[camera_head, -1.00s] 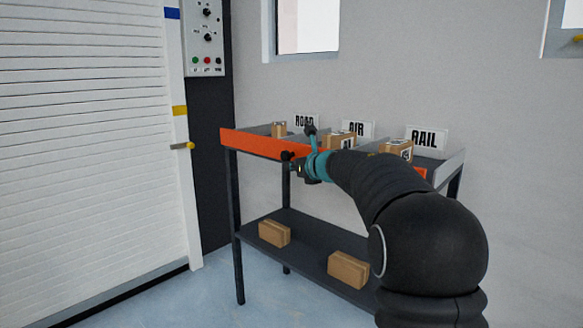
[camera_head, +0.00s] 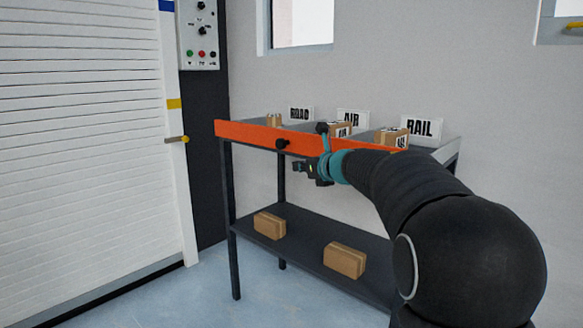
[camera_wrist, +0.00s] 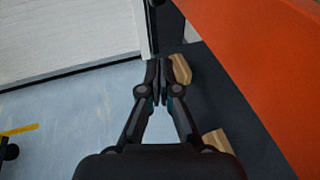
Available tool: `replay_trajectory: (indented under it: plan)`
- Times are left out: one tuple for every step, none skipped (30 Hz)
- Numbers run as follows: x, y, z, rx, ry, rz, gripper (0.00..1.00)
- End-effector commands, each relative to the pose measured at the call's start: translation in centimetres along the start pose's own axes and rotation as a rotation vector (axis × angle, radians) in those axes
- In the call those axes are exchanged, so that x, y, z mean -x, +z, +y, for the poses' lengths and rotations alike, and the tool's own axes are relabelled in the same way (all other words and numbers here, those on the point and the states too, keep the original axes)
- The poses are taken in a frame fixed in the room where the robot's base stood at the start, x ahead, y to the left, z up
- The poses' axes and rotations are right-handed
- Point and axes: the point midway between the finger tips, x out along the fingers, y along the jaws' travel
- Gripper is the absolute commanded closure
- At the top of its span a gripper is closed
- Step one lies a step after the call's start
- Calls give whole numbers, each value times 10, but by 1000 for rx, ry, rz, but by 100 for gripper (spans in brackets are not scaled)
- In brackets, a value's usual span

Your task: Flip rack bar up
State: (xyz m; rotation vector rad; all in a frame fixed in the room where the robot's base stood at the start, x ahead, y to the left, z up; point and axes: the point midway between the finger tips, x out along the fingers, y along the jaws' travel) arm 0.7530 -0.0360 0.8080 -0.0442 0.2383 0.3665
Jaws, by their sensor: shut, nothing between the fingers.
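The rack bar (camera_head: 250,134) is a long orange strip along the front top edge of the dark rack. It stands upright there, with a black knob (camera_head: 283,144) on its face. In the wrist view the orange bar (camera_wrist: 245,50) fills the upper right. My gripper (camera_head: 300,169) is in front of the rack, just below and right of the knob, with a gap to the bar. The wrist view shows my gripper (camera_wrist: 158,82) with its fingers together and empty. My arm hides part of the bar's right half.
Small boxes sit on the rack top behind the bar, before ROAD (camera_head: 300,113), AIR (camera_head: 352,119) and RAIL (camera_head: 421,128) signs. Two boxes (camera_head: 269,226) (camera_head: 345,260) lie on the lower shelf (camera_head: 305,236). A white shutter (camera_head: 85,150) is at left. The floor before the rack is clear.

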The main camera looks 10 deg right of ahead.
Motion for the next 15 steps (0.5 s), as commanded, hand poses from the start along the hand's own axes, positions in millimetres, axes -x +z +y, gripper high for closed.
replay_trajectory:
  plan:
    - [11,0,0,0,-1,0,100]
    - [16,0,1,1,0,0,100]
    - [22,0,1,0,1,1,100]
    - [27,0,1,0,1,1,100]
    - [31,0,1,1,1,1,100]
    - [36,0,1,0,1,2,100]
    - [39,-1,1,0,1,2,100]
    - [42,-1,1,0,2,2,100]
    - [45,-1,2,0,2,2,100]
    - [47,-1,1,0,2,2,100]
    - [48,-1,1,0,2,2,100]
    - [50,-1,1,0,2,2,100]
    - [50,-2,1,0,2,3,100]
    - [51,-2,1,-1,2,3,100]
    - [51,-2,1,-1,2,3,100]
